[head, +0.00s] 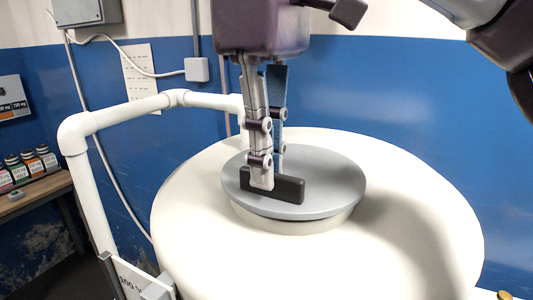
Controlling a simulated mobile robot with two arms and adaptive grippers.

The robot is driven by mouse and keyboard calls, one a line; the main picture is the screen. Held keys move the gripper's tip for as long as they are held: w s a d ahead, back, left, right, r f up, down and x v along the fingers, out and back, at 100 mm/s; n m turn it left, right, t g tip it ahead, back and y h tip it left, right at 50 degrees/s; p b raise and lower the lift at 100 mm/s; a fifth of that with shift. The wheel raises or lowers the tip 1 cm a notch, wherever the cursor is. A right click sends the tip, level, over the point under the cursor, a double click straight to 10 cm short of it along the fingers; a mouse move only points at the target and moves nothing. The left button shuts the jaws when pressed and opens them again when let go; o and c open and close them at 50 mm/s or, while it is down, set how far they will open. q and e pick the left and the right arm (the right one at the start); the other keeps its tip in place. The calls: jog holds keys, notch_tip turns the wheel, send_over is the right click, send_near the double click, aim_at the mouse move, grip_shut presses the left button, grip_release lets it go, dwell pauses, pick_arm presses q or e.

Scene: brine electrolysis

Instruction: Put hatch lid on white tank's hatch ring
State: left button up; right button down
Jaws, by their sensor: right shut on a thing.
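The hatch lid (325,185) is a round grey disc with a black bar handle (291,190) across its top. It lies over a short cream hatch ring (290,226) on top of the white tank (420,235). My right gripper (266,183) points down from above and is shut on the black handle. The lid looks close to level and roughly centred on the ring; its overhang hides the ring's top, so I cannot tell whether it is fully seated. My left gripper is not in view.
A white pipe (150,107) bends round the tank's left side. Several small bottles (32,163) stand on a wooden shelf (30,203) at the far left. A blue and white wall (400,100) is behind the tank. The tank top around the lid is clear.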

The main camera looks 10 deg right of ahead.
jog(key=shift+f, duration=0.5)
dwell(0.9)
jog(key=c, duration=2)
grip_release()
jog(key=shift+o, duration=0.2)
jog(key=shift+s+a+r, duration=0.1)
jog(key=shift+s+r, duration=0.05)
jog(key=shift+r, duration=3.6)
